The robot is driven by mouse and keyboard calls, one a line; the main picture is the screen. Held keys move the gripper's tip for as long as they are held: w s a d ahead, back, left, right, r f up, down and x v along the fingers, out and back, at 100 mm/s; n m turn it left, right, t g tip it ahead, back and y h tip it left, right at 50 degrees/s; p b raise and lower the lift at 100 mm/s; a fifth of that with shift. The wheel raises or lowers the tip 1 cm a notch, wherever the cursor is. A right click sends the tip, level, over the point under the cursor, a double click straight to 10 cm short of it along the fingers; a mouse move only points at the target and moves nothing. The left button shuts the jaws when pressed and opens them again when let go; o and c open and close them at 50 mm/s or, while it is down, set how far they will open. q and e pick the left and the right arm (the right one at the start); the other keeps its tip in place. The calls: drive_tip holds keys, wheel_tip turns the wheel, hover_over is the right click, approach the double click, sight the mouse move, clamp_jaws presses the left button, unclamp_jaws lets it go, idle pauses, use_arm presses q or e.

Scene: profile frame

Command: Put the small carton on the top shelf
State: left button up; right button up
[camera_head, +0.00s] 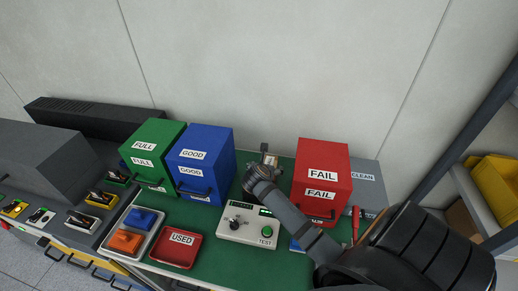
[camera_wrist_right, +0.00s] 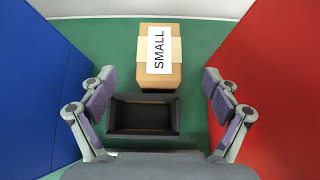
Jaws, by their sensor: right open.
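The small carton (camera_wrist_right: 160,70), a brown box with a white label reading SMALL, is on the green bench top in the right wrist view. It lies ahead of my right gripper (camera_wrist_right: 158,82), whose two fingers are spread wide with nothing between them touching the carton. In the head view my right arm reaches in from the lower right, and the gripper (camera_head: 265,160) is between the blue and red boxes; I cannot make out the carton there. A shelf unit (camera_head: 462,185) is at the right edge; its top is cut off. My left gripper is not in view.
A black open tray (camera_wrist_right: 143,116) sits just in front of the carton. The blue box (camera_head: 205,150) and red FAIL box (camera_head: 322,165) flank the gripper closely. A tester (camera_head: 247,225) is nearer. Yellow bins (camera_head: 495,178) are on the shelf.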

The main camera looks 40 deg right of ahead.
sight(269, 163)
drive_tip(key=x, duration=0.4)
drive_tip(key=shift+w+d+f, duration=0.1)
drive_tip(key=shift+w+f, duration=0.1)
drive_tip(key=shift+f, duration=0.05)
drive_tip(key=shift+w+d+f+p, duration=0.15)
drive_tip(key=shift+d+p, duration=0.1)
drive_tip(key=shift+p, duration=0.15)
drive_tip(key=x, duration=0.3)
drive_tip(key=shift+d+f, duration=0.1)
drive_tip(key=shift+f, duration=0.05)
drive_tip(key=shift+w+d+f, duration=0.15)
drive_tip(key=shift+w+f, duration=0.1)
drive_tip(key=shift+s+r, duration=0.15)
drive_tip(key=c, duration=1.7)
wheel_tip(269, 163, up, 10)
drive_tip(key=shift+f+b, duration=0.95)
drive_tip(key=shift+b, duration=0.2)
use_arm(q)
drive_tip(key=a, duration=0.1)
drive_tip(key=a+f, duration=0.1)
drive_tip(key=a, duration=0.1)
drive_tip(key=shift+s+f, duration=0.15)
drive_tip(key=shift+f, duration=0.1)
use_arm(e)
drive_tip(key=shift+r, duration=0.15)
